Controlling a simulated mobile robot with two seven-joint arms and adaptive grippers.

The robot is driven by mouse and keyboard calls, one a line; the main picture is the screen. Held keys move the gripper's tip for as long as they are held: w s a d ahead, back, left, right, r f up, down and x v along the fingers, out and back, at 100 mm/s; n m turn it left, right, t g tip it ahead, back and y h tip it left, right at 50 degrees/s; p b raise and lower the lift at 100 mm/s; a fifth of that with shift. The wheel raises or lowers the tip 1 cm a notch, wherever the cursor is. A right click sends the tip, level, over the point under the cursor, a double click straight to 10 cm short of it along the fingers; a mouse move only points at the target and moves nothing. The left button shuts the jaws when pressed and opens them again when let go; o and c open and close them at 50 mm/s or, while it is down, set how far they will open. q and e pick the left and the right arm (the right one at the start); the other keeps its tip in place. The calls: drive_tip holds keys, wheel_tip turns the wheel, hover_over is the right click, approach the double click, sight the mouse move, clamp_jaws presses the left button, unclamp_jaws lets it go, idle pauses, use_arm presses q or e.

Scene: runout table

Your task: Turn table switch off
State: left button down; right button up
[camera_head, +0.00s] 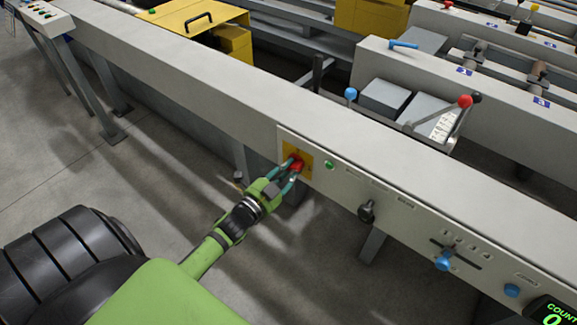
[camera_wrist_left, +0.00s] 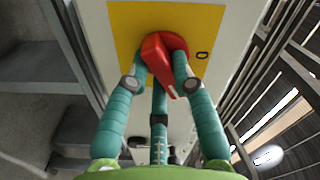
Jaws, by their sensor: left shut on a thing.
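The table switch is a red rotary knob (camera_head: 298,164) on a yellow plate (camera_head: 291,151) on the front face of the runout table. In the left wrist view the red knob (camera_wrist_left: 158,62) sits on the yellow plate (camera_wrist_left: 205,22), its handle tilted, with a "0" mark to its right. My left gripper (camera_head: 291,172) is at the knob, its teal fingers (camera_wrist_left: 160,75) closed around the knob on both sides. The fingers hide part of the knob. My right gripper is not in view.
The panel right of the switch carries a green button (camera_head: 330,165), a black knob (camera_head: 366,211), a blue-knobbed slider (camera_head: 444,262) and a blue button (camera_head: 512,290). A counter display (camera_head: 552,312) is at the lower right. Floor before the table is clear beside my arm.

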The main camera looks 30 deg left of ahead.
use_arm(q)
drive_tip(key=n+p, duration=0.1)
drive_tip(key=n, duration=0.2)
drive_tip(key=shift+r+n+p, duration=0.15)
drive_tip(key=shift+n+p, duration=0.25)
drive_tip(key=shift+n, duration=0.4)
drive_tip(key=shift+n+p, duration=0.55)
drive_tip(key=shift+n, duration=0.35)
drive_tip(key=n, duration=0.2)
drive_tip(key=shift+n+p, duration=0.3)
drive_tip(key=shift+p, duration=0.1)
drive_tip(key=shift+r+n+p, duration=0.1)
drive_tip(key=shift+n+p, duration=0.2)
drive_tip(key=shift+n, duration=0.9)
drive_tip(key=shift+d+n, duration=0.1)
drive_tip(key=shift+n, duration=0.2)
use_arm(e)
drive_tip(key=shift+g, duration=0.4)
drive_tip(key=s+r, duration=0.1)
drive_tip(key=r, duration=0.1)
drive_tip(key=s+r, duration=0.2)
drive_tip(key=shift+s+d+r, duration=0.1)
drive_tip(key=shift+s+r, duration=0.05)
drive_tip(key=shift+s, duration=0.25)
